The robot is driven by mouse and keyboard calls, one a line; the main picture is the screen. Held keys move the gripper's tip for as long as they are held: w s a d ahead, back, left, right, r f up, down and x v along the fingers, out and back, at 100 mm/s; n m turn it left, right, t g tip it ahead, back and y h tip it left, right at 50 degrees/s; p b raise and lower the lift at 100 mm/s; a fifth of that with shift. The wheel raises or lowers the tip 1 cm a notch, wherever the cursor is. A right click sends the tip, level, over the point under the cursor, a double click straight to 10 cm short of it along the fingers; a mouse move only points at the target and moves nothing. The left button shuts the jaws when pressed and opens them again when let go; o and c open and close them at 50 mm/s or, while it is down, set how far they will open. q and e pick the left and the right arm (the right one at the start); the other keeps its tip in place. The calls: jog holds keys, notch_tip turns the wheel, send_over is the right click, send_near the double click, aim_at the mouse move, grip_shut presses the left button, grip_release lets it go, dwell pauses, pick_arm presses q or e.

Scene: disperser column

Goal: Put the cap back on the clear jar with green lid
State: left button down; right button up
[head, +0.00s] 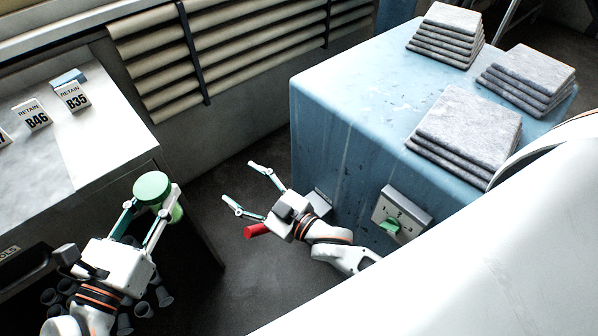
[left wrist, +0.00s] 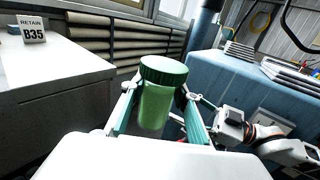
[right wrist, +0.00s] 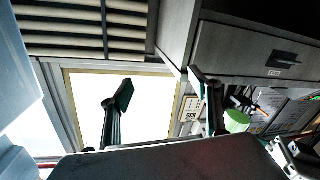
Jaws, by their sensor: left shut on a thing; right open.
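The clear jar (left wrist: 157,107) with green contents is held upright in my left gripper (head: 152,197), whose fingers are on either side of it. The green lid (head: 152,186) sits on top of the jar in the head and left wrist views; I cannot tell how tightly it is seated. The lid also shows in the right wrist view (right wrist: 236,121). The jar's body is partly hidden by the lid in the head view. My right gripper (head: 241,184) is open and empty, to the right of the jar and apart from it.
A grey-white counter (head: 110,125) with RETAIN tags (head: 74,97) lies at the left. Several dark cups (head: 125,323) are at lower left.

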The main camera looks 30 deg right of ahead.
jog(key=s+d+f+m+g+h, duration=0.2)
jog(key=s+d+f, duration=0.2)
jog(key=s+f, duration=0.4)
jog(key=s+d+f+m+g+h, duration=0.2)
jog(key=s+d+f, duration=0.3)
jog(key=s+f, duration=0.4)
jog(key=shift+s+d+f+g+h, duration=0.25)
jog(key=shift+f+g, duration=0.2)
jog(key=shift+g, duration=0.35)
pick_arm(q)
jog(key=shift+r, duration=0.1)
pick_arm(e)
jog(key=shift+w, duration=0.1)
